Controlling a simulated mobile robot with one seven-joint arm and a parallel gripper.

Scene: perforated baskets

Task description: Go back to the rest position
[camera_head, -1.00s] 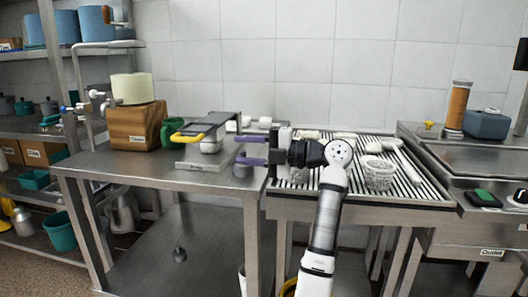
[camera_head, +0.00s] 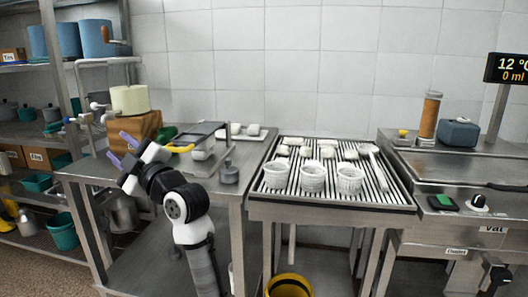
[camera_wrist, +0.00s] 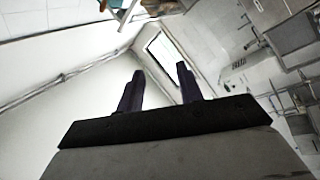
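My gripper (camera_head: 122,148) is raised at the left of the camera_head view, above the left steel table and in front of the brown wooden block. Its two purple fingers are apart with nothing between them. In the wrist view the open fingers (camera_wrist: 158,90) point at the wall and ceiling, with empty space between them. My arm is folded at the left, clear of the draining rack. Three white perforated baskets (camera_head: 312,177) stand in a row at the front of the slatted draining rack (camera_head: 385,196).
Several white pieces (camera_head: 327,150) lie behind the baskets. A press with a yellow handle (camera_head: 180,149) and a grey weight (camera_head: 229,173) are on the left table, close to my arm. A vat (camera_head: 460,165) stands at right, a yellow bucket (camera_head: 289,286) below. Shelving is at far left.

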